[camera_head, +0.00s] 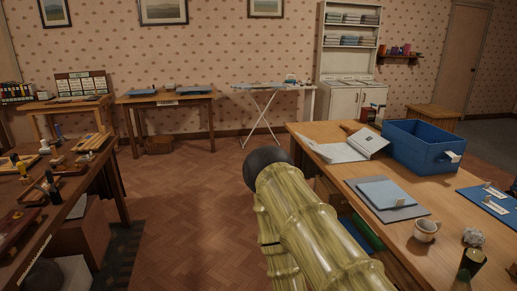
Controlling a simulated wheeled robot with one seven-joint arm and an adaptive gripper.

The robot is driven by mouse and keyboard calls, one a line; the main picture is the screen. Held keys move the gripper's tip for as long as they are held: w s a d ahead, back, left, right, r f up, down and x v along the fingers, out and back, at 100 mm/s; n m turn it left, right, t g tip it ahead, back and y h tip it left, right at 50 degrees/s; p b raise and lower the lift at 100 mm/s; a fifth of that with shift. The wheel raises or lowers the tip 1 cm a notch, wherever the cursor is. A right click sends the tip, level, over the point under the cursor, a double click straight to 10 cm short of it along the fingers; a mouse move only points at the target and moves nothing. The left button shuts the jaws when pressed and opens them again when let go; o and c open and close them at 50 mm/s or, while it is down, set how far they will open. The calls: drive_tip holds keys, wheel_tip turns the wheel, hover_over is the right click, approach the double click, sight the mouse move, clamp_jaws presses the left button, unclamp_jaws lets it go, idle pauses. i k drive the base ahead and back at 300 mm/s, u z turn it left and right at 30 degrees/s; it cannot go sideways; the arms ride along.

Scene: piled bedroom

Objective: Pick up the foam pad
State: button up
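I cannot tell for sure which thing is the foam pad. A flat grey-blue square pad (383,192) lies on a larger grey sheet on the right wooden table (316,131), with a small pale piece at its front right. A flat blue piece (491,199) with pale labels lies further right, cut by the picture's edge. Other flat blue pieces (194,91) lie on a small table at the back wall. My gripper is not in view. A yellow-green, bamboo-like arm with a dark round end fills the bottom middle and hides part of the right table's near side.
On the right table are a blue bin (424,148), an open book (345,148), a white mug (426,231), a crumpled grey lump (474,237) and a dark cylinder (471,264). A cluttered table (60,210) stands left. The floor (190,190) between is clear.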

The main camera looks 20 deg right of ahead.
sight(385, 195)
drive_tip(key=z, duration=0.9)
drive_tip(key=i, duration=1.05)
drive_tip(key=z, duration=0.7)
